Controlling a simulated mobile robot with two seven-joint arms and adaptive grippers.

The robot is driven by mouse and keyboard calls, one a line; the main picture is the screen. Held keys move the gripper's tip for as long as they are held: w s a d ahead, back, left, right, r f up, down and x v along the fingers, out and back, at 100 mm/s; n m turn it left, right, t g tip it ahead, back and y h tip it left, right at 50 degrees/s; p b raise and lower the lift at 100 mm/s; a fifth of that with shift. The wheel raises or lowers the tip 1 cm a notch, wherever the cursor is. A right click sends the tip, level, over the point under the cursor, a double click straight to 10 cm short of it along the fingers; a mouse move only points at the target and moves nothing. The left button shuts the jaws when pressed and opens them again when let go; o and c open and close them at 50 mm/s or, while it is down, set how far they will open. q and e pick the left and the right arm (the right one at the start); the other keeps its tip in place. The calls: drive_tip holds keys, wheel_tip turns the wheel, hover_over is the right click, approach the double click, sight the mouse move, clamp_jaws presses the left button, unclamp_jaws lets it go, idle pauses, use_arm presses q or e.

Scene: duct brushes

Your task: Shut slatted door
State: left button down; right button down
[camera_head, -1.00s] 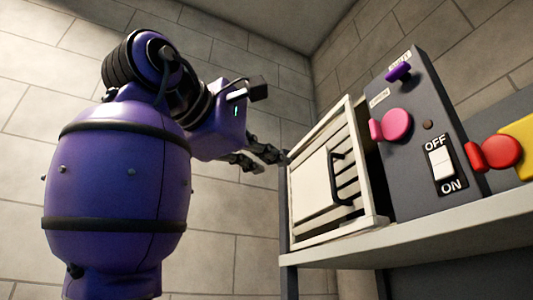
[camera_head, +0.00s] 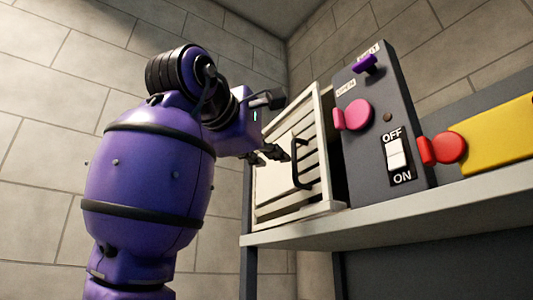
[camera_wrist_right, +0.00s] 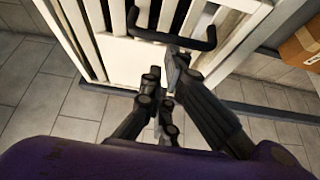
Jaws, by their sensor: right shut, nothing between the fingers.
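The white slatted door (camera_head: 316,190) stands on the grey shelf at the left of the dark control panel. It has a black bar handle (camera_head: 297,165) and a plain pale plate on its left part. A dark gap shows along its right side, so it looks ajar. In the wrist view the slats and handle (camera_wrist_right: 172,42) are at the top. My right gripper (camera_head: 274,153) is in front of the door, left of the handle. Its fingers (camera_wrist_right: 166,85) are shut and empty close to the handle; I cannot tell whether they touch it. My left gripper is out of view.
The control panel (camera_head: 365,185) beside the door carries a purple knob (camera_head: 368,63), a pink knob (camera_head: 354,114) and an OFF/ON switch (camera_head: 397,155). A red knob (camera_head: 448,148) and yellow box are farther right. The shelf (camera_head: 430,205) runs below. A cardboard box (camera_wrist_right: 302,45) shows in the wrist view.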

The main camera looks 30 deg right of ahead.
drive_tip(key=s+a, duration=0.7)
drive_tip(key=shift+s, duration=0.35)
idle(0.5)
drive_tip(key=shift+r, duration=0.1)
